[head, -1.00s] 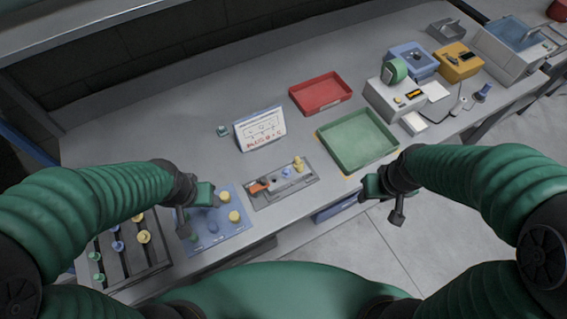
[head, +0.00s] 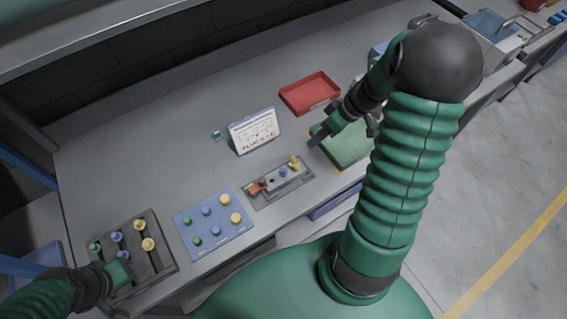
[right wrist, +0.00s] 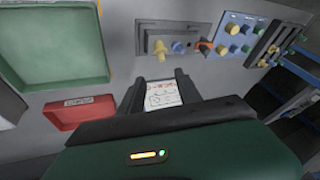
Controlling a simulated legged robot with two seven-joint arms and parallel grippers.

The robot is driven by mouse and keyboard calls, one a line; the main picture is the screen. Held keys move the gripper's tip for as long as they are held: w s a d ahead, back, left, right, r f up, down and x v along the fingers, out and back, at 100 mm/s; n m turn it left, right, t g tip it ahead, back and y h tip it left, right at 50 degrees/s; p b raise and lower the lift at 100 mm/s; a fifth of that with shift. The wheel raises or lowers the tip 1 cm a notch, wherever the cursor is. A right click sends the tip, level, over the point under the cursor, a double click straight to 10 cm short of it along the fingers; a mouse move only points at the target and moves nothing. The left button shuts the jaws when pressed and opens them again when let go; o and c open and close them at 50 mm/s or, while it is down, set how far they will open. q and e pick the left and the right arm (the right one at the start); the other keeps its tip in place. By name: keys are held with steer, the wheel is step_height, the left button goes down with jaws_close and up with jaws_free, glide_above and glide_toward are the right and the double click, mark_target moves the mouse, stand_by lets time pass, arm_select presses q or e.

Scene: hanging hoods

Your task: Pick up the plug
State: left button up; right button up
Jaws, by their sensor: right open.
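Several coloured knobbed pieces that could be the plug are in view; I cannot tell which is meant. A yellow one (head: 294,161), a blue one (head: 283,172) and an orange piece (head: 257,187) are on a grey fixture (head: 266,199). Others stand on a blue mat (head: 211,225) and in a black slotted rack (head: 160,266). My right gripper (head: 343,132) is open and empty, above the table near the green tray; its fingers also show in the right wrist view (right wrist: 158,92). My left gripper (head: 115,277) is by the rack's front left, its jaws unclear.
A white instruction card (head: 254,131) stands behind the fixture. A red tray (head: 310,94) and a green tray (head: 352,147) lie to the right, the green one partly hidden by my right arm. The table's back left is clear.

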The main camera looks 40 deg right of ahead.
glide_above(294, 158)
steer(key=s+d, duration=0.2)
steer(key=d, duration=0.1)
step_height(294, 158, down, 8)
steer(key=p+x, duration=0.1)
steer(key=x, duration=0.1)
steer(key=a+p+x, duration=0.1)
steer(key=x, duration=0.2)
steer(key=shift+w+f, duration=0.2)
steer(key=shift+f, duration=0.05)
steer(key=shift+r, duration=0.1)
jaws_close()
